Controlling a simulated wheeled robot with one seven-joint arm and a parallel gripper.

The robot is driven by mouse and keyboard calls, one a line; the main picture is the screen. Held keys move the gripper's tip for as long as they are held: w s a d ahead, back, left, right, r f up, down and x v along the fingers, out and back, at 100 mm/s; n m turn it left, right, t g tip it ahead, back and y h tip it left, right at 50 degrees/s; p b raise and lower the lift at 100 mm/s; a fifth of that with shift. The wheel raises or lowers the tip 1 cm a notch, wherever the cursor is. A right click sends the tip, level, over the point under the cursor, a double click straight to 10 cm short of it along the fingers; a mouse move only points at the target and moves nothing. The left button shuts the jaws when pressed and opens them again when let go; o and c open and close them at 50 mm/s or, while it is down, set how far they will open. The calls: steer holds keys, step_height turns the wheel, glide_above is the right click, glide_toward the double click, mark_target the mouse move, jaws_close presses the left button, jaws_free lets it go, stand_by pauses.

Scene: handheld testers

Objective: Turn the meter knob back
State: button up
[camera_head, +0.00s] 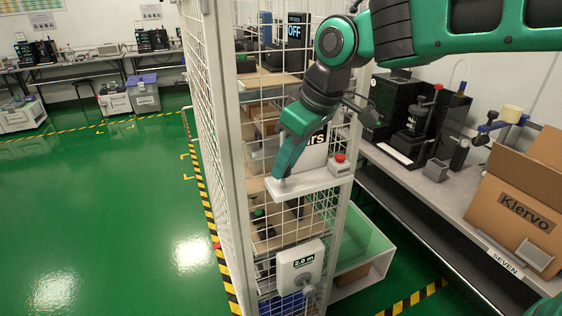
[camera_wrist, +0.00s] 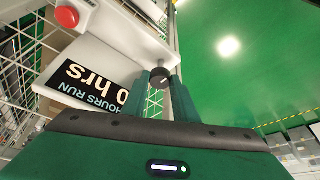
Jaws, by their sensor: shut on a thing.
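The hours-run meter is a white unit with a black display, reading "HOURS RUN" and "0 hrs" upside down in the wrist view (camera_wrist: 92,90). In the head view (camera_head: 320,136) my arm covers most of the display. A small dark round knob (camera_wrist: 160,76) with a pale mark sits at the meter's end in the wrist view. My gripper (camera_wrist: 163,80) is shut on this knob, one finger on each side. In the head view my gripper (camera_head: 281,176) reaches down to the left end of the meter's white ledge (camera_head: 308,182), hiding the knob.
A red button (camera_head: 340,158) stands on the ledge's right end. A white mesh fence (camera_head: 222,130) surrounds the meter. A bench with a cardboard box (camera_head: 520,210) is at right. Green floor at left is open.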

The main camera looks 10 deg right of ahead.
steer(key=shift+a+r+n, duration=0.1)
steer(key=shift+n, duration=0.2)
steer(key=o, duration=0.9)
steer(key=shift+w, duration=0.1)
steer(key=shift+o, duration=0.8)
steer(key=v, duration=0.7)
steer(key=shift+d+r, duration=0.3)
steer(key=shift+d, duration=0.15)
